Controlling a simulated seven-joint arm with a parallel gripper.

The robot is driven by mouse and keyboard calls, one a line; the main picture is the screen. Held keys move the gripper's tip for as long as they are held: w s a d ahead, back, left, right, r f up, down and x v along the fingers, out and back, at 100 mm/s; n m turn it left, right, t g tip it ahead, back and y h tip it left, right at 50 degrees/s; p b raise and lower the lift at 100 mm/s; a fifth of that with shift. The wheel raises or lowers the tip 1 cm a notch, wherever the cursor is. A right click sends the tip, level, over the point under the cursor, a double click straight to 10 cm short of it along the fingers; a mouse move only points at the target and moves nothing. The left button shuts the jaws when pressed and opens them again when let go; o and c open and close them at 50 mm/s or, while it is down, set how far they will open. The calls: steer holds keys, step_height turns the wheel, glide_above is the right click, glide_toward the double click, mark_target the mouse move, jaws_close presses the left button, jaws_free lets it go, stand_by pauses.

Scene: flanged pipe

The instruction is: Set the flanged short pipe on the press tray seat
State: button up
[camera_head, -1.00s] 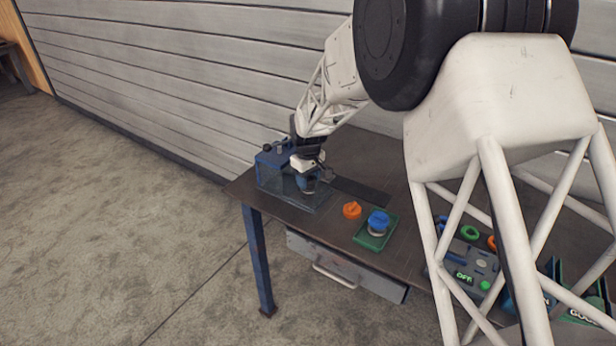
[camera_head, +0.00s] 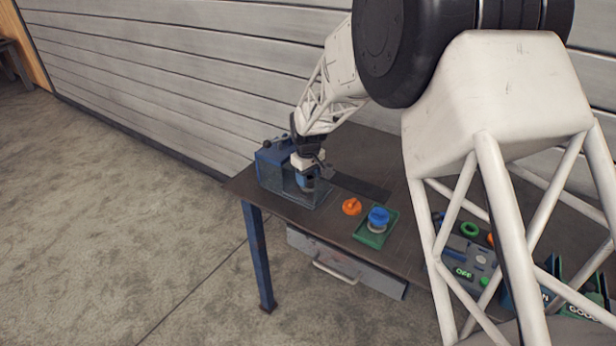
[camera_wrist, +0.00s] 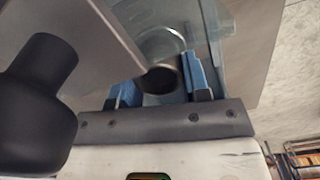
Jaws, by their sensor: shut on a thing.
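My gripper (camera_head: 304,181) points down at the front of the blue press (camera_head: 270,166) at the table's left end. In the wrist view its blue-padded fingers (camera_wrist: 163,82) are shut on the flanged short pipe (camera_wrist: 161,77), whose dark round end shows between them. The pipe is mostly hidden by the gripper in the head view. A clear, glassy guard (camera_head: 322,193) stands around this spot. The press tray seat is hidden under the gripper and behind the guard, so I cannot tell whether the pipe touches it.
An orange knob-like part (camera_head: 352,206) lies to the right of the press. Beside it a blue-topped part (camera_head: 378,217) stands on a green tray (camera_head: 370,240). Further right are a control panel (camera_head: 465,262) and bins, partly hidden by my arm. A dark strip (camera_head: 358,187) crosses the table.

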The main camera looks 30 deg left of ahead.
steer(key=shift+f, duration=0.3)
stand_by(0.5)
steer(key=o, duration=1.5)
steer(key=shift+r, duration=3.5)
